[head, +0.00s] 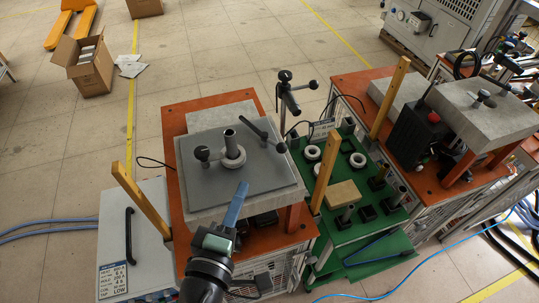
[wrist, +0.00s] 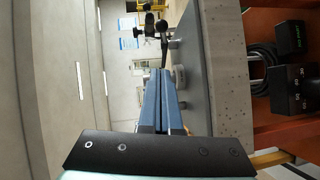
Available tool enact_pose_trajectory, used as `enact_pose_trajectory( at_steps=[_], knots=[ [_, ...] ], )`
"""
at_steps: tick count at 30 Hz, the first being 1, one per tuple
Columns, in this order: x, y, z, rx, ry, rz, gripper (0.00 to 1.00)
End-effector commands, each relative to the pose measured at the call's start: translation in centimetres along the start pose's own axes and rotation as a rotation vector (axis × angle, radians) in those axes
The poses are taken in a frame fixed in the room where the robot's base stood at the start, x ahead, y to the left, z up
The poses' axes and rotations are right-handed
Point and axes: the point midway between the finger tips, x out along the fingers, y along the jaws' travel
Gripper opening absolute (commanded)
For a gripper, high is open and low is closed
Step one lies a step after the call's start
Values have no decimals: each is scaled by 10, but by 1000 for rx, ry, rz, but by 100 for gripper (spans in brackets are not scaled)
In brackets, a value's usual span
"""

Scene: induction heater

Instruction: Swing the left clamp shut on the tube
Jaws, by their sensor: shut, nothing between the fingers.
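A grey upright tube (head: 229,138) stands in a pale ring (head: 233,158) on the grey plate (head: 265,178). The left clamp (head: 202,153), with a black ball knob, stands left of the tube; whether it touches the tube is too small to tell. A second black clamp (head: 260,131) lies diagonally to the right of the tube. My gripper (head: 242,187) has blue fingers pressed together, empty, just above the plate's front part, apart from the clamps. In the wrist view, my gripper (wrist: 158,75) points along the plate, and a black clamp with a ball knob (wrist: 162,26) shows beyond the fingertips.
Orange posts stand left (head: 140,203) and right (head: 323,182) of the plate. A green rack (head: 350,240) with rings and blocks stands to the right. A black T-handled stand (head: 288,97) rises behind. A grey cabinet (head: 140,245) is at front left.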

Motion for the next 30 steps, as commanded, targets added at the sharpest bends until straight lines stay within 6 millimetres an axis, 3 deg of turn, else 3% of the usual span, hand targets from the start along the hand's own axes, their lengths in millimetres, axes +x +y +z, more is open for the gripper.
enact_pose_trajectory(
  at_steps=[13,15,21,30],
  knots=[
    [84,4,0,1,-1,2,0],
    [92,5,11,1,-5,0,0],
    [106,3,26,2,-3,1,0],
    [110,1,29,1,0,1,0]
  ],
)
